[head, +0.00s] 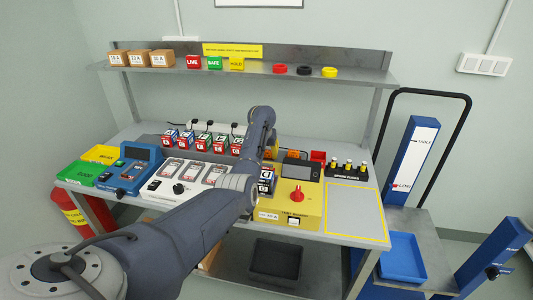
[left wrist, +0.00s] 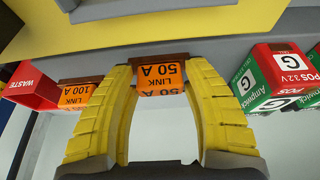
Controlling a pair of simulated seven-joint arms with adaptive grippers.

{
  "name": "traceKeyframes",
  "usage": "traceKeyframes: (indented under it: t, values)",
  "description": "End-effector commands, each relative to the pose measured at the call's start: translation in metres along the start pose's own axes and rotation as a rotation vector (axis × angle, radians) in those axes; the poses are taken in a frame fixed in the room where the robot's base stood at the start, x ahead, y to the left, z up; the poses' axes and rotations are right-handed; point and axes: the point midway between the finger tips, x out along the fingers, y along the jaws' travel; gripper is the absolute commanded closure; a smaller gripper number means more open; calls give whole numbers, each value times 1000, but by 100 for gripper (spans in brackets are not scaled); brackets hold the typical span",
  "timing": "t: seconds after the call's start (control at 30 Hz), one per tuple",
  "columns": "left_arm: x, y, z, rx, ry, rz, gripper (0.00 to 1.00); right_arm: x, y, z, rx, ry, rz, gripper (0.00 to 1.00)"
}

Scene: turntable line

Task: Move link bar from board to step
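An orange link bar marked LINK 50 A (left wrist: 160,75) with brown ends is between the two yellow fingers of my left gripper (left wrist: 160,66) in the left wrist view. The fingertips are close to its ends; I cannot tell whether they press on it. A second orange link, LINK 100 A (left wrist: 75,95), lies to the left, outside the fingers. In the head view an orange patch (head: 293,154) shows behind the yellow test board (head: 312,212); my arm partly blocks that area. A grey stepped platform (head: 435,235) stands at the right, apparently the step. My right gripper is out of view.
A blue tray (head: 402,262) lies on the platform's lower part. A red waste bin (left wrist: 32,85) and a red-green cell block (left wrist: 262,78) flank my left gripper. A yellow-outlined bare area (head: 355,208) is free at the bench's right end. A shelf (head: 330,76) spans above.

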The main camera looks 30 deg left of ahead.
Motion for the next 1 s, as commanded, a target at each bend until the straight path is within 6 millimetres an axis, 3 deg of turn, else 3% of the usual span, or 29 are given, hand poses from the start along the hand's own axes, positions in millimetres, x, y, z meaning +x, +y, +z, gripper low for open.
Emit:
traceKeyframes:
  t: [0.1,0.53,1.0]
  values:
    - [0,0,0,0,0,0,37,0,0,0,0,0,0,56]
    - [-9,1,-2,0,2,2,37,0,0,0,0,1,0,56]
    - [-82,1,-2,0,3,3,37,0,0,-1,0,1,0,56]
